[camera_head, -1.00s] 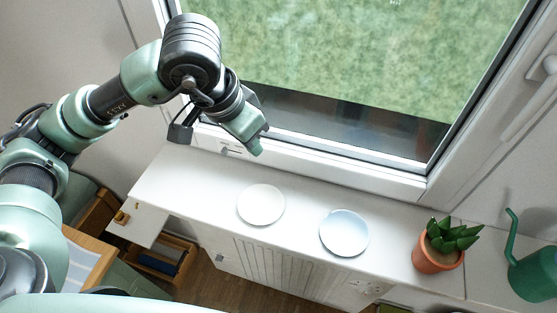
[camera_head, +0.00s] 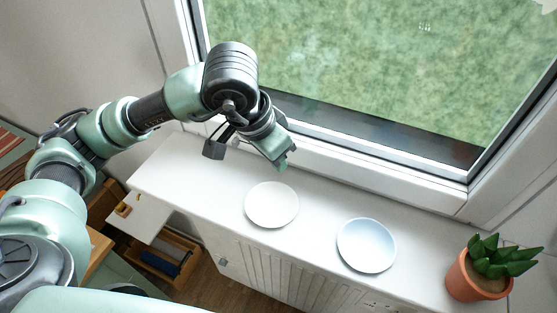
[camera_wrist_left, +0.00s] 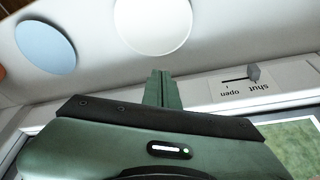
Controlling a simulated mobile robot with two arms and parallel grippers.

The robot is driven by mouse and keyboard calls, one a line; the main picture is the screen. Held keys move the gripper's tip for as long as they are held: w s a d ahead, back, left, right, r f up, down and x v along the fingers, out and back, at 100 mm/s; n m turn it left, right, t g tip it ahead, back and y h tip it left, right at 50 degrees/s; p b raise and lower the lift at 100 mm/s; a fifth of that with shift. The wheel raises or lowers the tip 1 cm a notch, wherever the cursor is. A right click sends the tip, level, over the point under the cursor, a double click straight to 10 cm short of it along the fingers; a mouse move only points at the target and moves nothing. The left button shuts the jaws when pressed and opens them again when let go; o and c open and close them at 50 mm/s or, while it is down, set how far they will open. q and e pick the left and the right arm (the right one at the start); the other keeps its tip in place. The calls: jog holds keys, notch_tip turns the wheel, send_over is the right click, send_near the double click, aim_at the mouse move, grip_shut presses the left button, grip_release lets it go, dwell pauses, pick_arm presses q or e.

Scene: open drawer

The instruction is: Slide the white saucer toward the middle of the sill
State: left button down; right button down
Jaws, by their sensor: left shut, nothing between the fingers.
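The white saucer (camera_head: 271,205) lies flat on the white sill (camera_head: 190,175). It also shows at the top of the left wrist view (camera_wrist_left: 153,22), cut off by the frame edge. My left gripper (camera_head: 284,164) is shut and empty, on the window side of the white saucer, with a small gap between its tips and the rim. Its closed fingers (camera_wrist_left: 163,88) point toward the saucer in the wrist view. My right gripper is not in view.
A pale blue saucer (camera_head: 366,245) lies right of the white one, with bare sill between them. A potted succulent (camera_head: 482,272) stands farther right. The window frame (camera_head: 370,180) borders the sill behind. A slider marked shut and open (camera_wrist_left: 252,74) is near the gripper.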

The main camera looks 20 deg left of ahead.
aim_at(280, 186)
pick_arm(q)
jog(key=p+x, duration=0.1)
jog(key=x, duration=0.5)
jog(key=shift+w+d+f, duration=0.1)
jog(key=shift+w+f, duration=0.05)
jog(key=shift+f, duration=0.15)
jog(key=shift+w+f, duration=0.1)
jog(key=shift+f, duration=0.3)
jog(key=shift+s+a+f+b, duration=0.2)
jog(key=shift+s+a+b, duration=0.25)
jog(key=shift+s+b, duration=0.45)
jog(key=shift+s+a+r+b, duration=0.1)
jog(key=shift+s+b, duration=0.05)
jog(key=shift+b, duration=0.15)
jog(key=shift+s+r, duration=0.1)
